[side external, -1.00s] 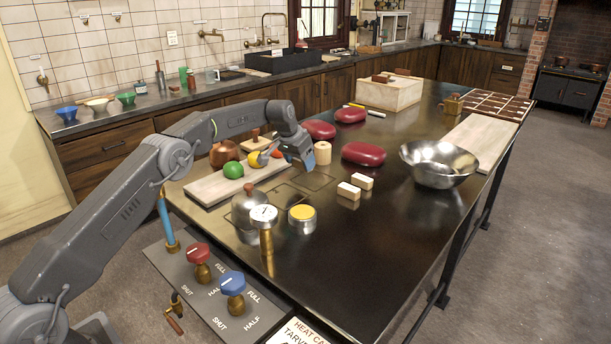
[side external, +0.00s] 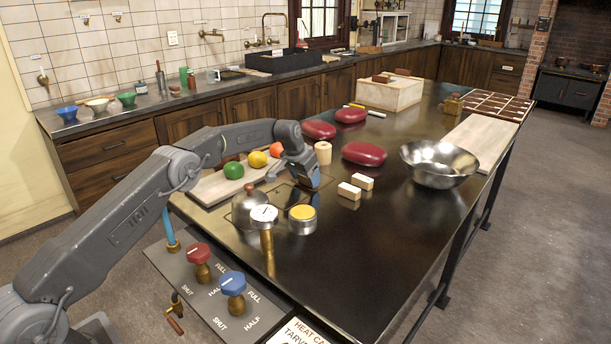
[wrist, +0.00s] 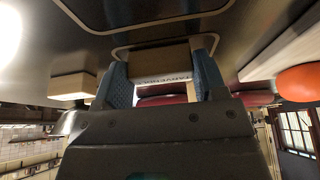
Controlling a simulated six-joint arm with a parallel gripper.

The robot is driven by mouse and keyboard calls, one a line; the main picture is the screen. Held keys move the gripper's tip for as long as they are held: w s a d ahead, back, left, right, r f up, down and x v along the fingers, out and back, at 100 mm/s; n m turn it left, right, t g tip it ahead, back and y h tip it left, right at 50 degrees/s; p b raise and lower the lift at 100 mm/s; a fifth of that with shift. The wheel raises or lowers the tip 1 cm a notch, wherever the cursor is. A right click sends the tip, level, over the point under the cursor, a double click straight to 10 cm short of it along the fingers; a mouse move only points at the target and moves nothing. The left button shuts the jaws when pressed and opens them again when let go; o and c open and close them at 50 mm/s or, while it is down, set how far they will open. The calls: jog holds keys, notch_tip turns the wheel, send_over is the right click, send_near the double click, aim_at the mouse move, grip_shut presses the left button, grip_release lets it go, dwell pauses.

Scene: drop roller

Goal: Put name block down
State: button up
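My gripper (side external: 308,184) is low over the near-middle of the dark table, by a thin outlined rectangle on its top. In the wrist view its two blue fingers (wrist: 163,78) are on either side of the name block (wrist: 160,60), a pale wooden block with dark lettering on one face. The fingers appear closed on its ends. In the side view the fingers hide the block. The block is close to the table top; I cannot tell whether it touches.
Two pale blocks (side external: 349,191) lie just right of my gripper. A wooden roll (side external: 323,153) and red cushions (side external: 363,153) are behind. A board with fruit (side external: 210,188) is left; a steel bowl (side external: 439,165) is right.

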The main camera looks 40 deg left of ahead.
jog(key=o, duration=0.5)
